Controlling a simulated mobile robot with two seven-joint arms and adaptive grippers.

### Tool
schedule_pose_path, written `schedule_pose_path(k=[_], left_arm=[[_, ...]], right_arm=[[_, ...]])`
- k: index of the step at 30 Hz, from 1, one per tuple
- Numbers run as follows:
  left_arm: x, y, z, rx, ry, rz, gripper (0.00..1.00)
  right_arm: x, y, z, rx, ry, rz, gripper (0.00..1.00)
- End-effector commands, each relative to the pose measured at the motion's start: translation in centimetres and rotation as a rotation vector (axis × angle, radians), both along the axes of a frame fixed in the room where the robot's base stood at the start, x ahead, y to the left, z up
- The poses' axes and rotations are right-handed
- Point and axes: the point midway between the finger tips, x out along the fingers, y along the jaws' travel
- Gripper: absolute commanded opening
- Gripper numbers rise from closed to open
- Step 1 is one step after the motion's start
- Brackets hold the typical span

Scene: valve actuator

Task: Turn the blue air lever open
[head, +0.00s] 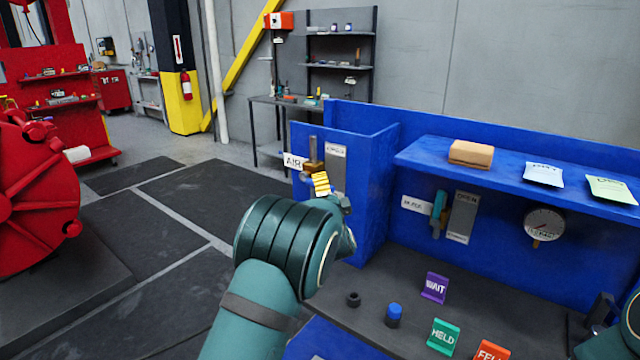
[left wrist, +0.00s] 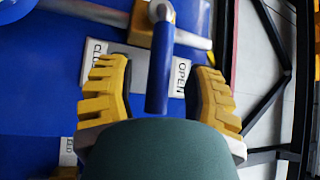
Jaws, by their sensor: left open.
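In the left wrist view, the blue lever (left wrist: 160,68) hangs between the two yellow fingers of my open left gripper (left wrist: 160,98), with visible gaps on both sides. A plate behind it reads "CLO…" on the left and "OPEN" (left wrist: 181,78) on the right. In the head view, my left gripper (head: 322,184) is at the blue panel, below a brass valve part (head: 313,165) beside the "AIR" label (head: 293,161). My right gripper cannot be seen.
A second valve with a teal-blue lever (head: 438,208) and a gauge (head: 543,224) are on the panel to the right. A shelf (head: 415,160) juts out above them, carrying a tan block (head: 471,153). Coloured tags and small caps stand on the dark bench (head: 385,285).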

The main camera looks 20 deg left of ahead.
Motion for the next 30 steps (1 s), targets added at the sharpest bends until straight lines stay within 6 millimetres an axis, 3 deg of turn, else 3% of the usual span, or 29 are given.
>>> schedule_pose_path(k=[9,20,24,30], left_arm=[[2.6,1.3,0.5,0.0,0.001,0.0,0.52],[2.8,1.4,0.5,0.0,0.001,0.0,0.51],[2.8,1.4,0.6,0.0,0.001,0.0,0.02],[2.8,1.4,0.5,-0.001,0.002,0.0,0.0]], right_arm=[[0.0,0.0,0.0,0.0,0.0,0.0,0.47],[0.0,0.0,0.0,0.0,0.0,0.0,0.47],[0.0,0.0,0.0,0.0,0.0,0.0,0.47],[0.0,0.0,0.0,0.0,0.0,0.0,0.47]])
